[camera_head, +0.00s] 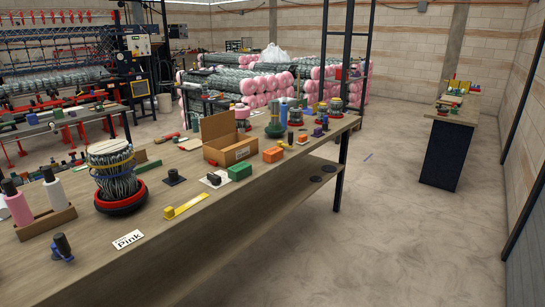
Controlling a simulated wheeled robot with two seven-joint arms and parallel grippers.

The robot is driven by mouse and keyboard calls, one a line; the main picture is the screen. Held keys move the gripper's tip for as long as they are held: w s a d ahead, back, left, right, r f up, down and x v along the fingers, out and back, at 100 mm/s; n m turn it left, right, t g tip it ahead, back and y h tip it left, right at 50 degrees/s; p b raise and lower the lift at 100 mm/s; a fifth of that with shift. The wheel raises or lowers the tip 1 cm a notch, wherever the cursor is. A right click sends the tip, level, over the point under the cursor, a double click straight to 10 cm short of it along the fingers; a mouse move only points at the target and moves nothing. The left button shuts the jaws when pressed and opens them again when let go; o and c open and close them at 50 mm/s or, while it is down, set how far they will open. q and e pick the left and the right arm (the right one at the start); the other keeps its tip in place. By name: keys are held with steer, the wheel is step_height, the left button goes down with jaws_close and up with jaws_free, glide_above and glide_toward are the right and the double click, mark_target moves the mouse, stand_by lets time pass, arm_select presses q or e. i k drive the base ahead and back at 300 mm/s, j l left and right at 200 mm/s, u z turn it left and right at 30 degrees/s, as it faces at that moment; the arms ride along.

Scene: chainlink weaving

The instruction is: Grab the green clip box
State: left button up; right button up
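A small green box (240,171), which looks like the green clip box, sits on the wooden workbench (200,235) near its front edge. It stands just right of a small black item on a white card (213,179) and in front of an open cardboard box (226,146). An orange box (273,154) lies to its right, further along the bench. Nothing touches the green box from above. Neither of my grippers shows in this view.
Left of the green box are a yellow tape measure (186,206), a wire bundle in a red ring (116,180) and bottles in a wooden tray (42,217). Another bench (452,114) stands at the far right. The concrete floor (385,235) between is clear.

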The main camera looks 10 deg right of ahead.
mark_target(237, 172)
steer(key=u, duration=0.35)
steer(key=i+l+u, duration=0.3)
steer(key=i+u, duration=0.15)
steer(key=i+l+u, duration=0.45)
steer(key=i+l, duration=0.7)
steer(key=l, duration=0.25)
steer(key=i+l+u, duration=0.1)
steer(key=i+l, duration=0.3)
